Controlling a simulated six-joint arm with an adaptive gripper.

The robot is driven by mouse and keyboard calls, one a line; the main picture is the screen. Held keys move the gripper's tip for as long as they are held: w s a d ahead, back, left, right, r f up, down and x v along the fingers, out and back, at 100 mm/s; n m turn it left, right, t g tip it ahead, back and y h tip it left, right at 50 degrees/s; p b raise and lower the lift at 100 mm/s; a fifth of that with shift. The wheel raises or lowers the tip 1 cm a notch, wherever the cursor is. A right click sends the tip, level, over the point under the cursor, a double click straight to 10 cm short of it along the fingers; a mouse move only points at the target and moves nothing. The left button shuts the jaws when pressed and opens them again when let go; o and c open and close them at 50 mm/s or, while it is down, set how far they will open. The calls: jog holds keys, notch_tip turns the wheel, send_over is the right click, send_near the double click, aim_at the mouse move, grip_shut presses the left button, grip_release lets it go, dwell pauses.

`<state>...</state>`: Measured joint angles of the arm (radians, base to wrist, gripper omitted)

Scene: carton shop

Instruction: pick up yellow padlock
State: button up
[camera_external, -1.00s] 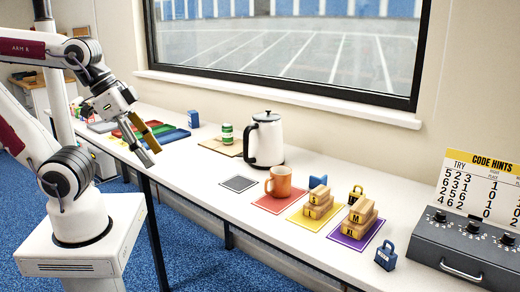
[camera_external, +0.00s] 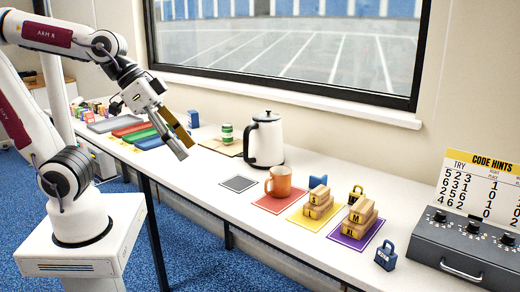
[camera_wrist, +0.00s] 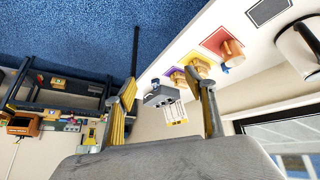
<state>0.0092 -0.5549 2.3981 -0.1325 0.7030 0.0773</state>
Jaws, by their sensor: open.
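The yellow padlock (camera_external: 355,195), with a dark shackle, stands on the white counter behind the purple mat, in the right half of the external view. Wooden blocks stand just in front of it. I cannot make it out clearly in the wrist view. My gripper (camera_external: 186,151) is open and empty, raised above the counter at the left, well away from the padlock. In the wrist view, its two fingers (camera_wrist: 163,82) are spread with a clear gap between them.
Wooden weights (camera_external: 360,216) sit on the purple mat, others (camera_external: 318,203) on the yellow mat. An orange mug (camera_external: 279,182) and white kettle (camera_external: 265,142) stand between my gripper and the padlock. A blue padlock (camera_external: 386,256) and grey dial box (camera_external: 470,247) are at right.

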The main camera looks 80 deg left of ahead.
jog(key=w+f+n+t, duration=0.1)
jog(key=w+n+t, duration=0.25)
jog(key=w, duration=2.65)
jog(key=w+a+f+n+t+y, duration=0.1)
jog(key=w+a+f+y, duration=0.1)
jog(key=w+f, duration=0.25)
jog(key=w+a+f+y, duration=0.1)
jog(key=w+a+f, duration=0.2)
jog(key=w, duration=0.2)
jog(key=n+y, duration=0.2)
jog(key=y, duration=0.3)
send_near(354, 199)
notch_tip(354, 199, up, 4)
jog(key=w, duration=0.1)
jog(key=shift+w+a+f+n+g, duration=0.25)
jog(key=shift+a+f+g, duration=0.2)
jog(key=shift+a+f, duration=0.3)
jog(key=shift+w, duration=0.1)
jog(key=shift+x, duration=1.15)
jog(key=shift+w, duration=0.1)
jog(key=shift+x, duration=2.55)
